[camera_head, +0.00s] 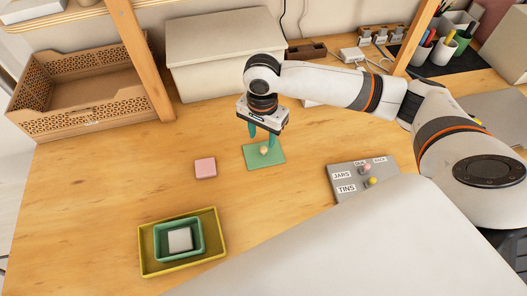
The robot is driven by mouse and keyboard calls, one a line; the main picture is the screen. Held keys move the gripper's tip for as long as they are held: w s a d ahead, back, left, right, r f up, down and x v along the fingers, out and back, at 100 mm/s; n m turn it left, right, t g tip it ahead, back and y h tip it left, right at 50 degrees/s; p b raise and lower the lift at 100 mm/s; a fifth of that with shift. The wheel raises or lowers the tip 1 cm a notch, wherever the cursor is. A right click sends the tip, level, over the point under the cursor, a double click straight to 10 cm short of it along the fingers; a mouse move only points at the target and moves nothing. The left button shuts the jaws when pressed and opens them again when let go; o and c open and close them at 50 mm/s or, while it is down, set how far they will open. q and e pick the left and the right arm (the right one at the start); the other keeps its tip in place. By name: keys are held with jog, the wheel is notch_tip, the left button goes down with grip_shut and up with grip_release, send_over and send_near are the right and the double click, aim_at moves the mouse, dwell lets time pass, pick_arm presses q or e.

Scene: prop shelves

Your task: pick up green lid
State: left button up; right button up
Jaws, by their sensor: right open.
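The green lid (277,157) is a flat green rectangle with a pale round knob (263,150), lying on the wooden table near its middle. My right gripper (262,138) points down over the lid, with its green fingers open on either side of the knob. I cannot tell whether the fingertips touch the lid. My left gripper is not in view.
A pink block (205,168) lies left of the lid. Nested yellow (149,266) and green (160,248) trays hold a pale block (180,239) at the front left. A grey labelled board (343,183) lies to the right. A beige box (225,80) stands behind.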

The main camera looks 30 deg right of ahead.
aim_at(264, 149)
jog(key=f, duration=0.5)
jog(key=shift+w+d+f, duration=0.15)
jog(key=shift+d+f, duration=0.15)
jog(key=shift+f, duration=0.1)
grip_shut()
